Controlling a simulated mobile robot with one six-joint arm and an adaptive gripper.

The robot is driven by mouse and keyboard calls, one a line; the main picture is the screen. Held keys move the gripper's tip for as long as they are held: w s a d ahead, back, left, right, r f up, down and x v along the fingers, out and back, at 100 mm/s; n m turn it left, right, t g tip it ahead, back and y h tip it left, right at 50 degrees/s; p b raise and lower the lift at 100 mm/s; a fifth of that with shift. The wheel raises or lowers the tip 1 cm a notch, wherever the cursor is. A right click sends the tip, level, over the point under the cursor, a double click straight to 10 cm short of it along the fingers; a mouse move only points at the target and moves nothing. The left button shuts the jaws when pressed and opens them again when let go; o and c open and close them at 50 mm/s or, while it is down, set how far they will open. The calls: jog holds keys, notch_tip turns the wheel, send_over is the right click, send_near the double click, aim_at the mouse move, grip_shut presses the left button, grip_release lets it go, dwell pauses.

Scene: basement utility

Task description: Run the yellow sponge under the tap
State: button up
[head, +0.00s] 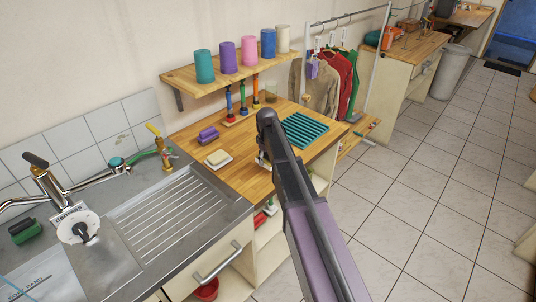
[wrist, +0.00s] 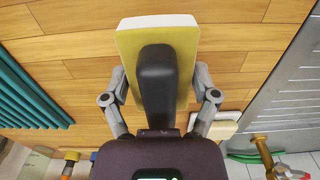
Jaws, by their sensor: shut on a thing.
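My gripper (wrist: 162,92) is shut on the yellow sponge (wrist: 126,52), a yellow block with a pale end, with one finger at each side. It is above the wooden counter in the wrist view. In the head view my own arm hides most of the gripper (head: 262,162), and I cannot make out the sponge there. A chrome tap (head: 46,184) with a dark lever stands by the steel sink unit (head: 120,262) at the left. A brass tap with a yellow handle (head: 162,146) is at the back wall; brass fittings also show in the wrist view (wrist: 264,158).
A cream block on a white dish (head: 217,158) and a purple item (head: 208,135) lie on the wooden counter (head: 205,183). A teal ribbed mat (head: 304,130) lies at right. A ribbed drainer (head: 165,215) lies between counter and tap. A green item (head: 25,231) is at the far left.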

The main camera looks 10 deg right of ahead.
jog(key=s+a+r+p, duration=0.1)
jog(key=s, duration=1.2)
jog(key=shift+a+r, duration=0.15)
jog(key=shift+a, duration=0.25)
jog(key=shift+s, duration=0.15)
